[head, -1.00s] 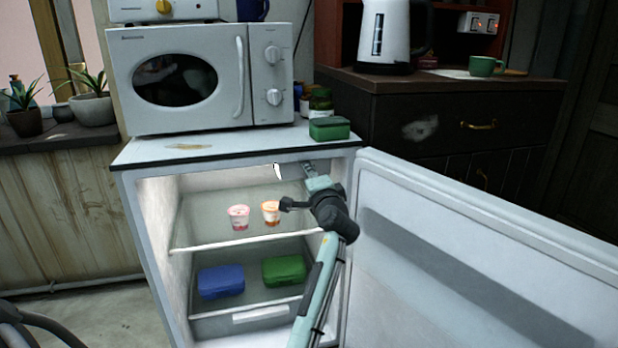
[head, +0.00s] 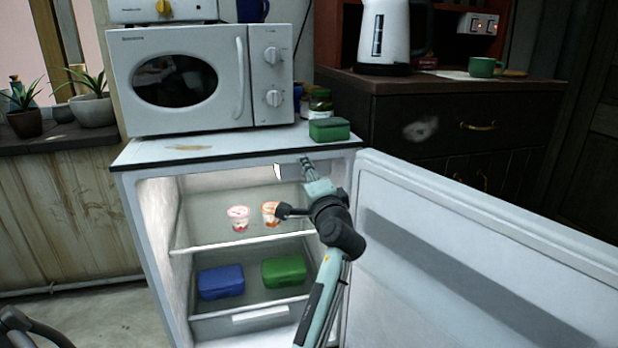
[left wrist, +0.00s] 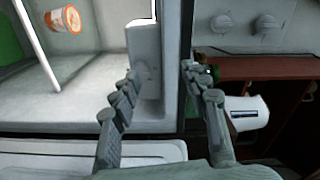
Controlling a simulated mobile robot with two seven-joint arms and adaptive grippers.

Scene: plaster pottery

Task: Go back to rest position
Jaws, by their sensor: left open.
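My left gripper (head: 306,162) is in front of the upper right part of the open fridge (head: 182,320), near its top edge. The arm comes up from the bottom of the head view. A pink cup (head: 238,219) and an orange cup (head: 270,214) stand on the upper shelf, the orange one close to the wrist. It also shows in the left wrist view (left wrist: 63,20). My right gripper is not in view.
The fridge door (head: 480,260) stands wide open to the right of the arm. A blue box (head: 221,282) and a green box (head: 284,270) lie on the lower shelf. A microwave (head: 200,80) and another green box (head: 329,130) are on top. A kettle (head: 382,35) stands at right.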

